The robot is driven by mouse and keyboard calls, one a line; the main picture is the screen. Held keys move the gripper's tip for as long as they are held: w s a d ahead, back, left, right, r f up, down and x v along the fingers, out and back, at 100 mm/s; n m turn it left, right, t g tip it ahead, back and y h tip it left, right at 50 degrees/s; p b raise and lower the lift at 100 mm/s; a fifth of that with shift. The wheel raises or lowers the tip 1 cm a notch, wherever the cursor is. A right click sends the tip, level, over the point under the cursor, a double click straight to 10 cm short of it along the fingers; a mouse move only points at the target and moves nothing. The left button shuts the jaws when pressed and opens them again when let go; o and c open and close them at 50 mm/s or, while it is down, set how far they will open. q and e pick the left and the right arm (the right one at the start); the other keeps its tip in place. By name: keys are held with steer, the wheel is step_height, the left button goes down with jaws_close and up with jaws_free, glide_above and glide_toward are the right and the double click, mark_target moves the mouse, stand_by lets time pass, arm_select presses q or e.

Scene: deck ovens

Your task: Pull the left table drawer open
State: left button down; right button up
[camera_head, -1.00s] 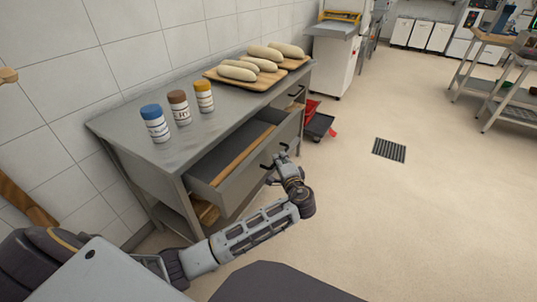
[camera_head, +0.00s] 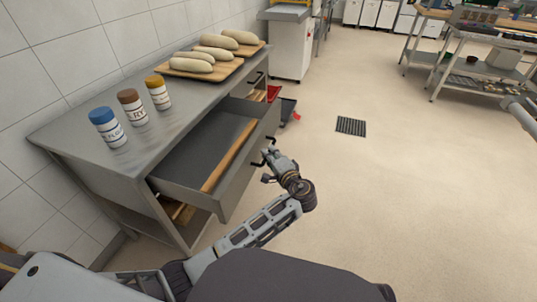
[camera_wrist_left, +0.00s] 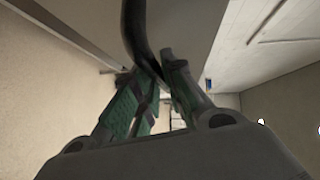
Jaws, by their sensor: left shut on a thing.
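The left table drawer (camera_head: 232,187) stands well out from the grey metal table (camera_head: 88,130). Its inside shows, with a wooden rolling pin (camera_head: 229,157) lying in it. My left gripper (camera_head: 268,158) is at the drawer's front, shut on its dark handle (camera_head: 256,163). In the left wrist view the black curved handle (camera_wrist_left: 133,30) passes between the green-padded fingers (camera_wrist_left: 153,88). My right gripper is not in view.
Three jars (camera_head: 132,107) with blue, brown and yellow lids stand on the table top, before boards of dough loaves (camera_head: 191,61). The floor right of the drawer is clear around a drain grate (camera_head: 351,126).

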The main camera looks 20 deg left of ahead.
arm_select(q)
steer(key=shift+f, duration=0.1)
steer(key=c, duration=1.5)
jaws_free()
